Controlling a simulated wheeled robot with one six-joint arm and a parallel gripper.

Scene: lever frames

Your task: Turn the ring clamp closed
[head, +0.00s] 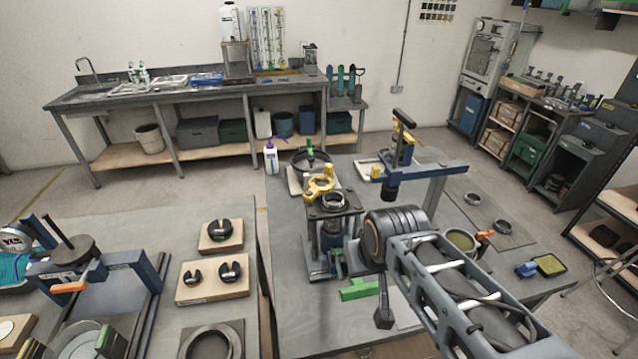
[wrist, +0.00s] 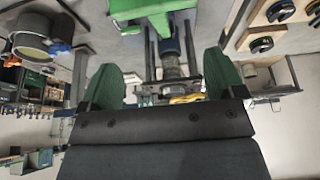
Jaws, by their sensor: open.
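A yellow ring-shaped part with lugs (head: 320,184), which looks like the ring clamp, is at the top of a dark upright stand on the middle table. A grey metal ring (head: 334,200) sits on the stand's top plate, just in front of it. In the wrist view a bit of yellow (wrist: 186,99) shows low between the fingers, mostly hidden by my gripper's dark body. My gripper (wrist: 162,78) has two green fingers spread wide with nothing held between them. The stand's column (wrist: 172,60) shows beyond the gap. Whether the clamp is open or closed cannot be told.
A green block (head: 358,289) is low in front of the stand. A blue post-and-arm frame (head: 420,170) rises to the right. A black round tray (head: 311,160) and a spray bottle (head: 271,156) stand behind. Wooden blocks with black rings (head: 212,281) lie left.

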